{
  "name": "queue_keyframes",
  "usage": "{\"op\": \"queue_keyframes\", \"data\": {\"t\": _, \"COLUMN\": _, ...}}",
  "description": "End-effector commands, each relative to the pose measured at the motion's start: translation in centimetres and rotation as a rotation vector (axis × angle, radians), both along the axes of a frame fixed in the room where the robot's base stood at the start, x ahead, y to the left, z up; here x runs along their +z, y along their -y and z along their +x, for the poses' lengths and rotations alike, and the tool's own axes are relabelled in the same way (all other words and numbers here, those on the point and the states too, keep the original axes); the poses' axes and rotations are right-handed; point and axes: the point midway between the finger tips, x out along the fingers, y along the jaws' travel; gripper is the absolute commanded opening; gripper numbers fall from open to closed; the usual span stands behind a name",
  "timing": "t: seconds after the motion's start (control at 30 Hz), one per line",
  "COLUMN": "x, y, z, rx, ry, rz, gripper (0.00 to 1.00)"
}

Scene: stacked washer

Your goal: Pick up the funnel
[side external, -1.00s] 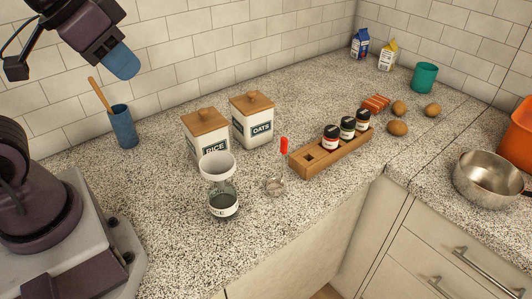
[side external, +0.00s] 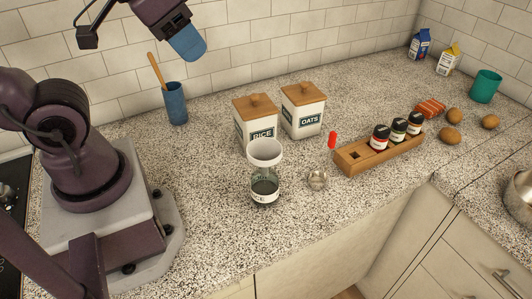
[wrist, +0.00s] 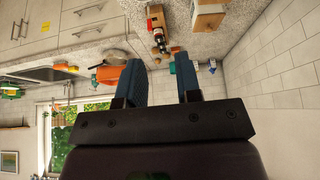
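The funnel (side external: 265,150) is white with a wide round mouth. It sits upright on top of a clear glass jar (side external: 264,186) that has dark contents and a white label. It stands in front of the rice canister (side external: 254,124) on the speckled counter. My gripper (side external: 188,45) is high above the back left of the counter, well up and left of the funnel and apart from it. In the wrist view its two blue fingers (wrist: 160,82) are spread with nothing between them. I cannot make out the funnel in the wrist view.
The oats canister (side external: 303,112) stands beside the rice canister. A blue cup with a wooden utensil (side external: 176,104) is at the back left. A wooden spice rack (side external: 350,158) and a small metal cup (side external: 317,180) are right of the funnel. The counter front is clear.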

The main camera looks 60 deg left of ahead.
Motion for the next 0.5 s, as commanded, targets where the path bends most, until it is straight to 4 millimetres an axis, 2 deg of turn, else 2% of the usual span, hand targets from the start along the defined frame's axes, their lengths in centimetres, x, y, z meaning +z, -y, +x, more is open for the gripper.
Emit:
{"op": "queue_keyframes", "data": {"t": 0.03, "x": 0.0, "y": 0.0, "z": 0.0, "rx": 0.0, "ry": 0.0, "rz": 0.0, "gripper": 0.44}}
{"op": "queue_keyframes", "data": {"t": 0.27, "x": 0.0, "y": 0.0, "z": 0.0, "rx": 0.0, "ry": 0.0, "rz": 0.0, "gripper": 0.96}}
{"op": "queue_keyframes", "data": {"t": 0.3, "x": 0.0, "y": 0.0, "z": 0.0, "rx": 0.0, "ry": 0.0, "rz": 0.0, "gripper": 1.0}}
{"op": "queue_keyframes", "data": {"t": 0.5, "x": -0.06, "y": -0.04, "z": 0.02, "rx": 0.002, "ry": -0.003, "rz": 0.0, "gripper": 1.0}}
